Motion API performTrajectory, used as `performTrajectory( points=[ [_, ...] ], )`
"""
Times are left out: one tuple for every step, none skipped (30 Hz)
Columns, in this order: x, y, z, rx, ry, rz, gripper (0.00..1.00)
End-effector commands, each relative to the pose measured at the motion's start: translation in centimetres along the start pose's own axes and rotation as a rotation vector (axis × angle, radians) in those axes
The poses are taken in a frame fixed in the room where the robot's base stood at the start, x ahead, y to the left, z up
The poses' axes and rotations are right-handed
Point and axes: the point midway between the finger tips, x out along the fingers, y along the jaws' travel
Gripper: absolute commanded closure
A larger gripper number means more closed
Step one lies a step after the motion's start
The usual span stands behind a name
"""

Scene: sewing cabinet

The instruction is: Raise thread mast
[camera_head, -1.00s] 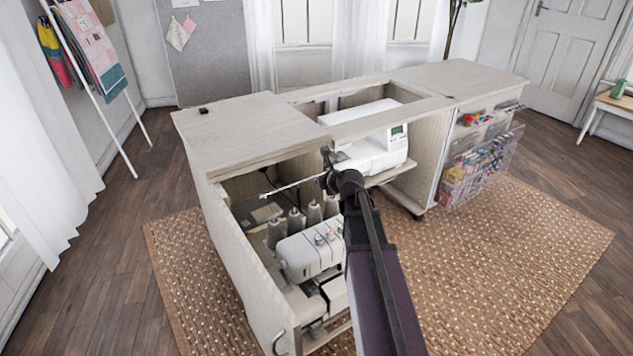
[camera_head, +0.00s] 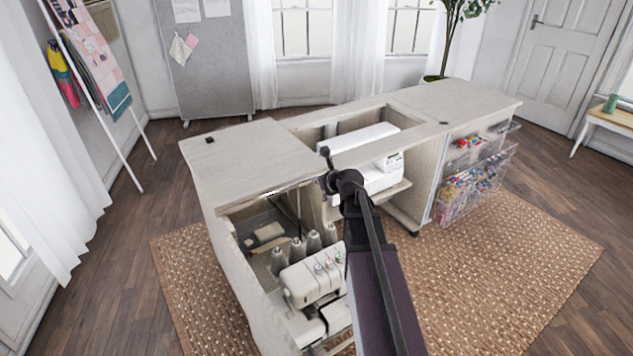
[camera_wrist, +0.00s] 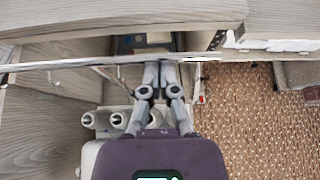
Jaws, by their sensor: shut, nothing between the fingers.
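The thread mast's thin pale bar (camera_wrist: 90,62) runs nearly level across the wrist view, above the serger's grey thread cones (camera_wrist: 119,119). My gripper (camera_wrist: 160,66) is shut and empty, its fingertips at or very near the bar; I cannot tell whether they touch. In the head view the bar (camera_head: 285,190) shows as a thin line by the top edge of the left cabinet bay. The white serger (camera_head: 314,276) and several cones (camera_head: 297,250) stand below it.
The cabinet's left top (camera_head: 250,155) overhangs the bay, close to the bar. A white sewing machine (camera_head: 368,145) sits in the middle opening, just beyond my arm. Clear bins (camera_head: 470,185) hang at the right. The rug (camera_head: 500,250) in front is clear.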

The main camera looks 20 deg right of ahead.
Motion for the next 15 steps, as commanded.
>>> performTrajectory(
  points=[
    [-0.7, 0.0, 1.3, 0.0, -0.001, -0.001, 1.0],
    [-0.9, 0.0, 1.6, 0.0, -0.001, -0.001, 1.0],
    [-1.1, 0.0, 2.0, 0.0, -0.001, -0.001, 1.0],
    [-1.3, 0.0, 2.3, 0.0, -0.001, -0.001, 1.0],
    [-1.5, 0.0, 2.6, 0.0, -0.001, -0.001, 1.0],
    [-1.7, 0.0, 2.9, 0.0, -0.001, -0.001, 1.0],
    [-1.8, 0.0, 3.1, 0.0, -0.001, -0.001, 1.0],
    [-1.9, 0.0, 3.3, 0.0, -0.001, -0.001, 1.0],
    [-2.0, 0.0, 3.6, 0.0, -0.001, -0.001, 1.0],
    [-2.1, 0.0, 3.7, 0.0, -0.001, -0.001, 1.0],
    [-2.2, 0.0, 3.9, 0.0, -0.001, -0.001, 1.0],
    [-2.3, 0.0, 4.0, 0.0, -0.001, -0.001, 1.0],
    [-2.4, 0.0, 4.1, 0.0, -0.001, -0.001, 1.0],
    [-2.4, 0.0, 4.2, 0.0, -0.001, -0.001, 1.0],
    [-2.5, 0.0, 4.3, 0.0, -0.001, -0.001, 1.0]
  ],
)
